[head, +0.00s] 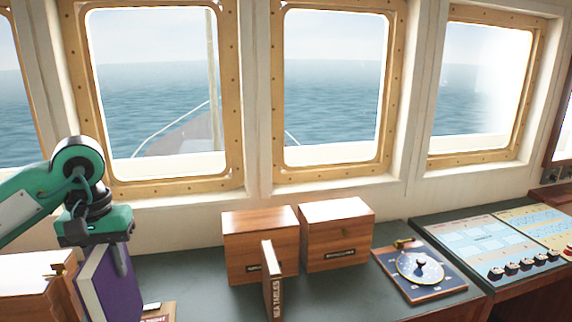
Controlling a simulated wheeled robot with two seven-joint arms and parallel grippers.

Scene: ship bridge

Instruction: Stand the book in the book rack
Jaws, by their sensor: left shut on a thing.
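A purple book (117,290) with pale page edges is upright and slightly tilted at the lower left of the head view. My left gripper (112,258) points down and is shut on its top edge. The book's lower end is cut off by the frame, so I cannot tell what it rests on. Brown wooden parts (68,286) stand close against its left side; I cannot tell whether they belong to the book rack. My right gripper is out of view.
A thin brown "Sea Tables" book (272,284) stands before two wooden boxes (245,222) (352,214). A small wooden labelled piece (160,313) lies right of the purple book. A dial instrument (420,268) and chart panels (480,240) are to the right. Green desktop (195,280) is clear between.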

